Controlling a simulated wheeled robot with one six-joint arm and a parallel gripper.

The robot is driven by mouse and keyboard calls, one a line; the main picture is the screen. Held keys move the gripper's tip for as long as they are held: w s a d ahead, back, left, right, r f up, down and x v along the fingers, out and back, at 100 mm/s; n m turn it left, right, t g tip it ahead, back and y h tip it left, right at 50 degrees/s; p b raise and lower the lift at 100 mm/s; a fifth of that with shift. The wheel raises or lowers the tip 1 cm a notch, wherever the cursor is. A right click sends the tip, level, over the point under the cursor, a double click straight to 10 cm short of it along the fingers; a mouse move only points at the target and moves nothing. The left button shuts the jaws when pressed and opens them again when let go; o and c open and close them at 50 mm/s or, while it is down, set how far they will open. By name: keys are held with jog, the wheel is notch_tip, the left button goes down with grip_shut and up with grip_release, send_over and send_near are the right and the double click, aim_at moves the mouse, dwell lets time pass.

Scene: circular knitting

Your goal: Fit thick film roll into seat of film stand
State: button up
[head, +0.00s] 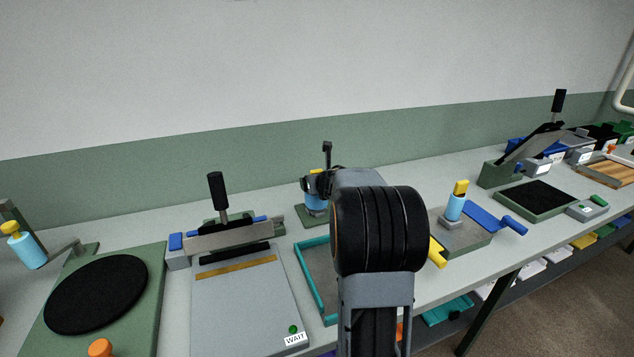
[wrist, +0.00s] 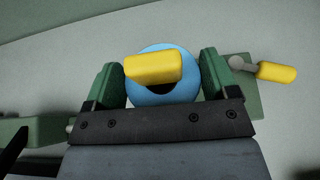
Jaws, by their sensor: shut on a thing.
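A light-blue roll (wrist: 188,72) with a yellow block-shaped grip (wrist: 152,68) on top sits between the fingers of my gripper (wrist: 158,72) in the wrist view. The fingers press on its left and right sides, so the gripper is shut on it. In the head view the light-blue roll (head: 315,205) shows just left of my arm, above a green base (head: 308,217); my arm hides part of it. The wrist view shows a green plate (wrist: 243,98) behind the roll. I cannot tell whether the roll touches a seat.
A yellow crank handle (wrist: 275,72) stands right of the roll. Another blue roll with a yellow top (head: 455,205) stands on a grey block at right. A sealer with a black lever (head: 216,190) and a teal-edged tray (head: 310,280) are nearby on the pale bench (head: 140,218).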

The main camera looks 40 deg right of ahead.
jog(key=shift+f+b, duration=0.35)
dwell(0.6)
jog(key=o, duration=1.3)
jog(key=shift+c, duration=0.2)
jog(key=shift+s+r, duration=0.1)
jog(key=p+v, duration=0.1)
jog(key=v, duration=0.6)
jog(key=shift+s+r, duration=0.2)
jog(key=shift+s, duration=0.1)
jog(key=shift+a, duration=0.1)
dwell(0.3)
